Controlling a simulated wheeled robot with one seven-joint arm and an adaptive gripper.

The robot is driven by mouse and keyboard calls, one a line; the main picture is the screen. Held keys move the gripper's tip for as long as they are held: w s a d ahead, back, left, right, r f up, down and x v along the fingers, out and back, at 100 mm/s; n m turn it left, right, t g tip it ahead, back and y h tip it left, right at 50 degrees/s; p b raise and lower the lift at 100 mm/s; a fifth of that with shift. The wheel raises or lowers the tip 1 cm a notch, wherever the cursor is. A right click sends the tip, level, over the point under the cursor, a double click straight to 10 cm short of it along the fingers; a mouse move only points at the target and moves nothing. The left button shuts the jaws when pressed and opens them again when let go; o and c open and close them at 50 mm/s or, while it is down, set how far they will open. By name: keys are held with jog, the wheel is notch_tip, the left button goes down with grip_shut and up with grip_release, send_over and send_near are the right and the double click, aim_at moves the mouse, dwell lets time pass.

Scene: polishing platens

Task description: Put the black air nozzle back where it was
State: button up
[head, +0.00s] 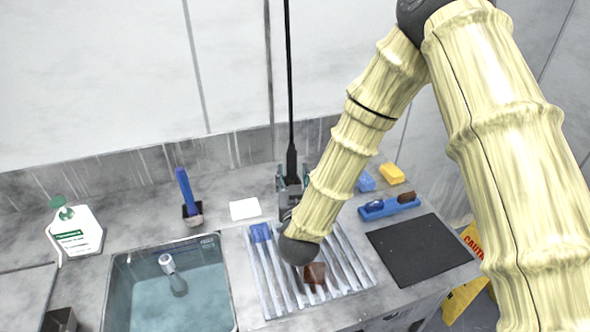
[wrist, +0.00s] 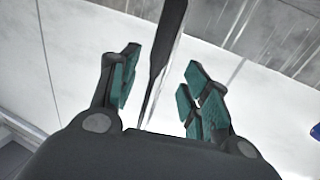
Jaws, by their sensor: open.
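The black air nozzle (head: 291,160) hangs upright on a thin black line at the back of the bench in the head view. My gripper (head: 291,176) is open at its lower end, with teal finger pads on either side. In the wrist view, the nozzle (wrist: 168,42) comes down between the two fingers of my gripper (wrist: 158,88), and gaps show beside it. Its thin pale tip points down toward the palm. My gripper hides the nozzle's lower end in the head view.
Under my arm is a ribbed rack (head: 268,290) with a blue block (head: 260,232) and a brown block (head: 314,272). A water-filled sink (head: 130,255) lies left. A white block (head: 244,209), upright blue-handled brush (head: 187,190), blue holder (head: 378,211) and black mat (head: 420,250) are nearby.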

jog(key=shift+s, duration=1.35)
jog(key=shift+s, duration=0.1)
